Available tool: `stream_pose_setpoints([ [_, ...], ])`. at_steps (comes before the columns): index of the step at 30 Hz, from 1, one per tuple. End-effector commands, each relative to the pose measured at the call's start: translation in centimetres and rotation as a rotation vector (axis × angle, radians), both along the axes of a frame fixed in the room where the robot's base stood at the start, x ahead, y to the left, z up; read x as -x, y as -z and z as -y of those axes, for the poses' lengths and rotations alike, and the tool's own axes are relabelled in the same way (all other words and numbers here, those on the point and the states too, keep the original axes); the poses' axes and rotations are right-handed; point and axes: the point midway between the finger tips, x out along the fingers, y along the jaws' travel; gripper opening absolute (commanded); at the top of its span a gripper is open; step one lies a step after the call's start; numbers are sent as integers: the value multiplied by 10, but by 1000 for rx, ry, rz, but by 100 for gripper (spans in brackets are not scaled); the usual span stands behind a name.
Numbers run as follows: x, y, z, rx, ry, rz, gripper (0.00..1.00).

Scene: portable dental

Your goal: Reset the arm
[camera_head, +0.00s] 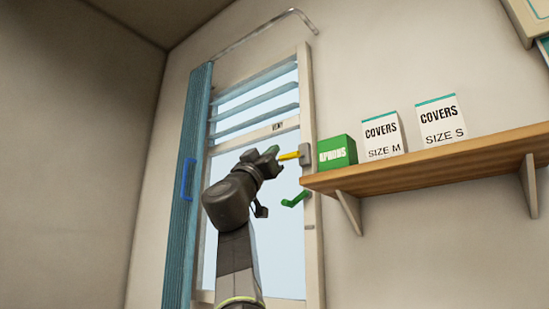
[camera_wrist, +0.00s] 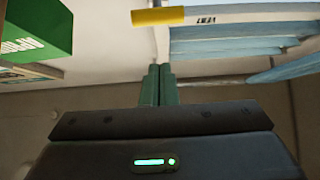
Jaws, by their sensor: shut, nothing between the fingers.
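My gripper (camera_head: 272,152) is raised on my dark arm in front of the louvered window in the head view. Its green fingers (camera_wrist: 159,82) are pressed together and empty in the wrist view. A yellow lever (camera_head: 289,156) on a grey mount at the window frame's right side sits just right of the fingertips in the head view. The yellow lever (camera_wrist: 158,16) also shows at the top of the wrist view, with a visible gap between it and the fingers.
A wooden shelf (camera_head: 435,158) at right holds a green aprons box (camera_head: 337,152) and two white covers boxes (camera_head: 383,135) (camera_head: 441,121). A green handle (camera_head: 295,199) sits below the yellow lever. A blue folded curtain (camera_head: 190,190) hangs left of the window.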

Motion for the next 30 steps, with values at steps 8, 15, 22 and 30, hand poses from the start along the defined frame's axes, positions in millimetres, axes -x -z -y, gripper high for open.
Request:
stream_pose_setpoints([
  [8, 15, 37, -11, -1, -1, 0, 0],
  [15, 20, 46, -15, -1, -1, 0, 0],
  [22, 21, 46, -15, 0, 0, 0, 0],
  [30, 18, 37, -13, -1, 1, 1, 0],
])
